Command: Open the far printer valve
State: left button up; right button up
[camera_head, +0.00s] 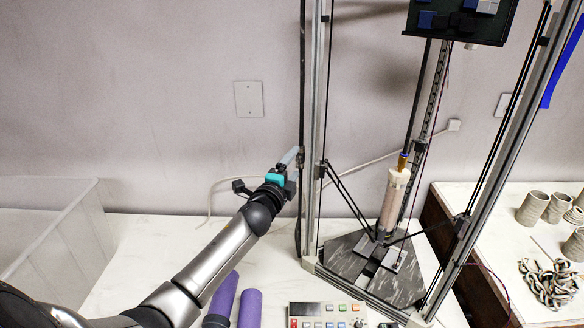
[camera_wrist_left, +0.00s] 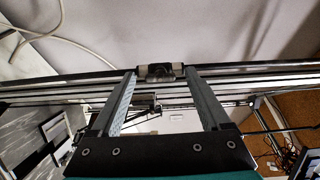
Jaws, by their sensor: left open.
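The clay printer stands right of my left arm in the head view, with a tall metal frame post (camera_head: 310,200) nearest to it. A small fitting (camera_head: 301,160), which looks like the far valve, sits on the far side of that post. In the left wrist view it is a dark and silver block (camera_wrist_left: 160,71) on the rail. My left gripper (camera_head: 293,155) is open and empty beside the post. In the left wrist view its fingertips (camera_wrist_left: 160,78) lie either side of the valve; I cannot tell whether they touch it. The valve's handle position is unclear. My right gripper is out of view.
A clear bin (camera_head: 75,245) stands at the left. Purple cylinders (camera_head: 250,308) and a control panel (camera_head: 330,314) are at the table's front. The clay tube (camera_head: 394,205) hangs inside the frame. Clay cups (camera_head: 533,208) stand on the right table. Thin rods cross the frame.

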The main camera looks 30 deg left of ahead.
pick_arm(q)
jog(key=shift+s, duration=0.1)
jog(key=s+d, duration=0.3)
jog(key=s, duration=1.1)
jog(key=shift+s, duration=0.4)
